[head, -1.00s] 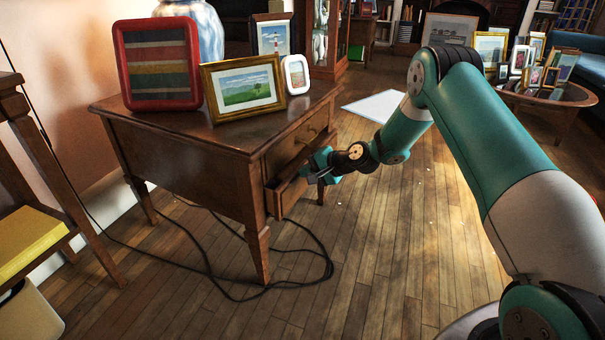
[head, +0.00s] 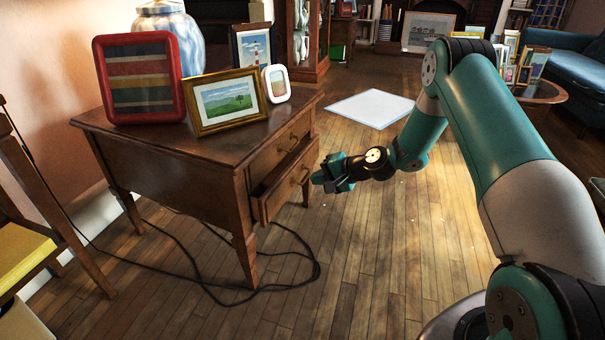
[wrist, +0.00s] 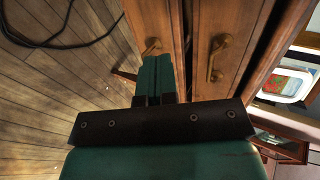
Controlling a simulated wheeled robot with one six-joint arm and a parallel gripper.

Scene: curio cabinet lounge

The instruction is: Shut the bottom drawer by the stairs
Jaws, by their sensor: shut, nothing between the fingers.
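The bottom drawer (head: 287,184) of the wooden side table (head: 170,165) stands slightly out, with a narrow dark gap along its top edge. Its brass handle also shows in the wrist view (wrist: 151,47), just beyond my fingertips. The upper drawer (head: 278,150) sits above it and looks closed; its handle (wrist: 216,57) is clear in the wrist view. My gripper (head: 318,182) is shut and empty, just right of the bottom drawer's front. Whether the fingertips touch the drawer front or its handle I cannot tell. No stairs are clearly visible.
Framed pictures (head: 228,100) and a blue-white vase (head: 170,25) stand on the table top. A black cable (head: 205,283) loops on the floor by the table's front leg. A white sheet (head: 371,108) lies behind my arm. The wooden floor at centre front is clear.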

